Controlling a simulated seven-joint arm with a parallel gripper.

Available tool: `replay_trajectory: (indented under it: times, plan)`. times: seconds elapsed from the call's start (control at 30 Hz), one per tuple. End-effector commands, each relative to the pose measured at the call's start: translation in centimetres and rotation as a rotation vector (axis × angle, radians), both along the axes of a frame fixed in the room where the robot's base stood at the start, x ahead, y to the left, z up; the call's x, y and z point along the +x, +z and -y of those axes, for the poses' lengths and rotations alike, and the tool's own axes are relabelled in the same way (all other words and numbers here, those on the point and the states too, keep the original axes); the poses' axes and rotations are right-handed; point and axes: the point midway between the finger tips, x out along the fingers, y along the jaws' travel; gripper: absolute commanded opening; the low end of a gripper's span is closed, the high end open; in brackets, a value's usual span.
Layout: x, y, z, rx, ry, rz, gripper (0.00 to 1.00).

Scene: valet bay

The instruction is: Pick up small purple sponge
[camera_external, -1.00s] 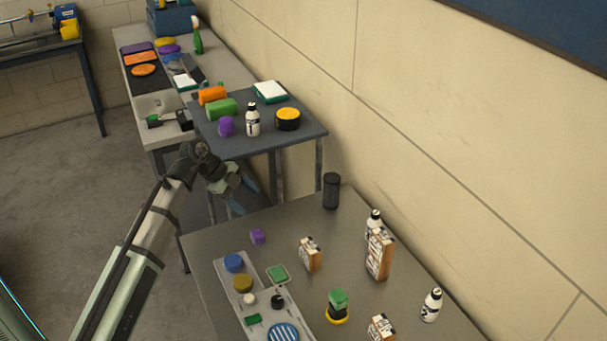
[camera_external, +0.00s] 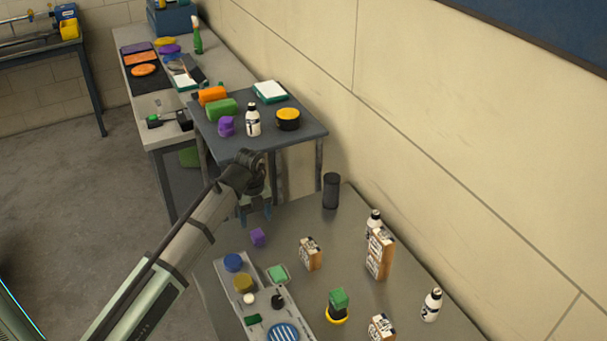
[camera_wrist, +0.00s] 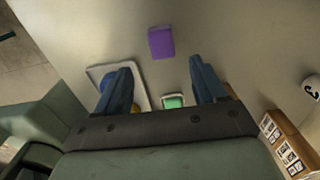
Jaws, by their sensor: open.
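A small purple sponge (camera_external: 258,237) sits on the grey table (camera_external: 330,290) near its far left edge. It also shows in the wrist view as a purple block (camera_wrist: 161,42), ahead of my fingers and between their lines. My gripper (camera_external: 255,222) is open and empty, pointing down above the table, just beyond the sponge in the external view. In the wrist view its two blue fingers (camera_wrist: 162,84) stand wide apart, with nothing between them but table and a green pad further below. The sponge is not touched by either finger.
A grey tray (camera_external: 222,268) with round blue and olive pads lies nearer. A green sponge (camera_external: 278,273) is close by. A box (camera_external: 311,254) stands to the right, and a black cylinder (camera_external: 331,190) behind. Bare table surrounds the purple sponge.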

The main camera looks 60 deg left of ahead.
Motion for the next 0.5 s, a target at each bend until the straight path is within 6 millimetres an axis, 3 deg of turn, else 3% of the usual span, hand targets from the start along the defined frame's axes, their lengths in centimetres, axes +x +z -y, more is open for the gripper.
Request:
replay_trajectory:
  times: [0.2,0.5]
  plan:
    - [0.0,-2.6,0.0,-0.001,0.001,0.0,0.7]
    - [0.1,-3.6,-0.1,-0.001,0.002,0.001,0.7]
